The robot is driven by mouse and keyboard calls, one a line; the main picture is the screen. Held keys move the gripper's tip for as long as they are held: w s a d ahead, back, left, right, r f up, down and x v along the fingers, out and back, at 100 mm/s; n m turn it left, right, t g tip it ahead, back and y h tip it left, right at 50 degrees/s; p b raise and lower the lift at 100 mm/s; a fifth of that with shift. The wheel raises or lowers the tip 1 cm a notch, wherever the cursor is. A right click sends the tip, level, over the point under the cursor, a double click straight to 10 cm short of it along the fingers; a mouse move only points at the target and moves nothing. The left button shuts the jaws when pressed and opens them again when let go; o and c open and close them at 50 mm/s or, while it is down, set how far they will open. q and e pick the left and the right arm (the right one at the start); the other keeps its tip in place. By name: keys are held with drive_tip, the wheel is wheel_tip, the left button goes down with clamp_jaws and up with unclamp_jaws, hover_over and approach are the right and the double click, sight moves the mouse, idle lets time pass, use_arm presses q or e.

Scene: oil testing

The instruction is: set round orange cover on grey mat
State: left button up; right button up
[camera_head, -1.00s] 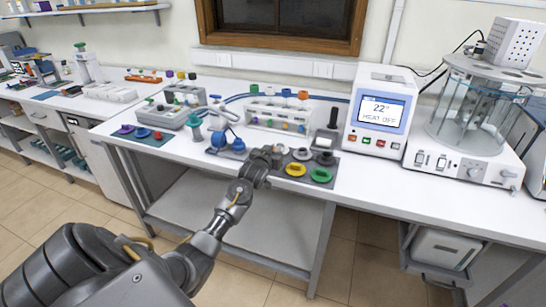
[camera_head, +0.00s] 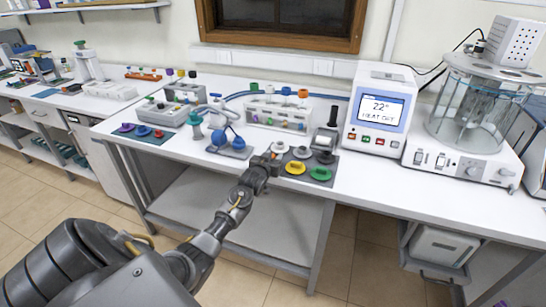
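The grey mat (camera_head: 308,181) lies near the bench's front edge, with white, grey, yellow and green round covers on it. My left gripper (camera_head: 270,161) is low at the mat's left edge, just left of the yellow cover (camera_head: 295,168). A small patch of orange, likely the round orange cover (camera_head: 274,155), shows right at its fingertips. The fingers are small and partly hide it, so I cannot tell whether they grip it or are apart from it. My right gripper is not in view.
A blue mat (camera_head: 147,140) with purple, blue and red covers lies to the left. A white rack (camera_head: 278,116) stands behind, and the heater box (camera_head: 378,112) to the right.

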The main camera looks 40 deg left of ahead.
use_arm(q)
drive_tip(key=shift+r, duration=0.1)
drive_tip(key=shift+s+r, duration=0.1)
drive_tip(key=b+v, duration=0.1)
drive_tip(key=v, duration=1)
drive_tip(key=shift+s+d, duration=0.2)
drive_tip(key=shift+s, duration=0.15)
